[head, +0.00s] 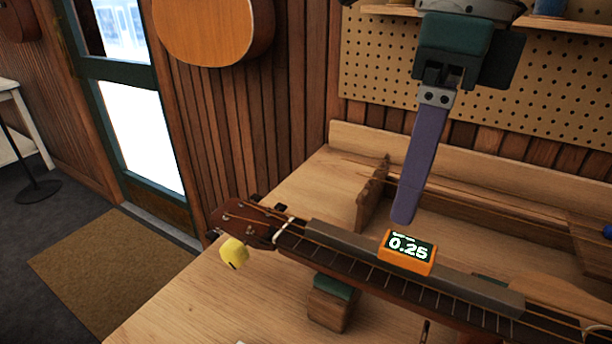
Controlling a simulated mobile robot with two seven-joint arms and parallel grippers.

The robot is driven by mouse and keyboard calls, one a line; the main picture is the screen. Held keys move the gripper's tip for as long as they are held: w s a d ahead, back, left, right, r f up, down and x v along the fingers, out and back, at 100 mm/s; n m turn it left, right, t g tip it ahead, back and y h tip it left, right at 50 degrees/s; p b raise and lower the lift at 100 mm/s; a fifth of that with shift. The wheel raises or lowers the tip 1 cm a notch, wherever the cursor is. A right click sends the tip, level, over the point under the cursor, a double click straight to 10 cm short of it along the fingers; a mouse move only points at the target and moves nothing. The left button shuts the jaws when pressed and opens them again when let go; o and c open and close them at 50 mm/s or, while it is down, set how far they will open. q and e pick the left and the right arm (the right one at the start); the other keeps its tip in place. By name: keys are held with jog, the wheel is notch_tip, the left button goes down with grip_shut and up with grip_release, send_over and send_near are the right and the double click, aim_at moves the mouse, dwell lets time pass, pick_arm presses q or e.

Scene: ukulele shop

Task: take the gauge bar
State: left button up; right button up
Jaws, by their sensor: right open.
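The gauge bar (335,238) is a long grey bar with an orange display block (407,253) reading 0.25. It lies along the strings on the neck of a ukulele (245,221) on the workbench. My right gripper (404,214) comes down from the top, with a long purple finger pointing downward. Its tip appears just above and behind the orange block in the picture, apart from it. One finger hides the other from this angle; the gripper is open and holds nothing visible. My left gripper is not in view.
A wooden neck rest (332,303) with a green pad stands under the neck. A yellow piece (234,253) is at the headstock. A notched wooden support (371,193) stands behind on the wooden workbench (190,318). A pegboard (385,70) rises at the back.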

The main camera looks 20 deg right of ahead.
aim_at(409, 246)
jog(key=shift+w+d+f+h, duration=0.25)
jog(key=shift+d+f, duration=0.15)
jog(key=shift+d, duration=0.2)
jog(key=shift+w+d+f+h, duration=0.2)
jog(key=shift+d+f, duration=0.15)
jog(key=shift+d, duration=0.25)
jog(key=shift+s+a+f+p, duration=0.15)
jog(key=shift+f+p, duration=0.25)
jog(key=shift+f, duration=0.85)
jog(key=f+p, duration=0.1)
jog(key=f, duration=0.4)
jog(key=shift+d+f, duration=0.15)
jog(key=shift+d, duration=0.05)
jog(key=shift+w+f, duration=0.2)
jog(key=shift+f, duration=0.3)
jog(key=c, duration=0.6)
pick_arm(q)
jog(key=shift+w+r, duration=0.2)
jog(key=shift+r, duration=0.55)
pick_arm(e)
grip_shut()
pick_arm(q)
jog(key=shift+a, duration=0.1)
pick_arm(e)
jog(key=shift+r, duration=0.1)
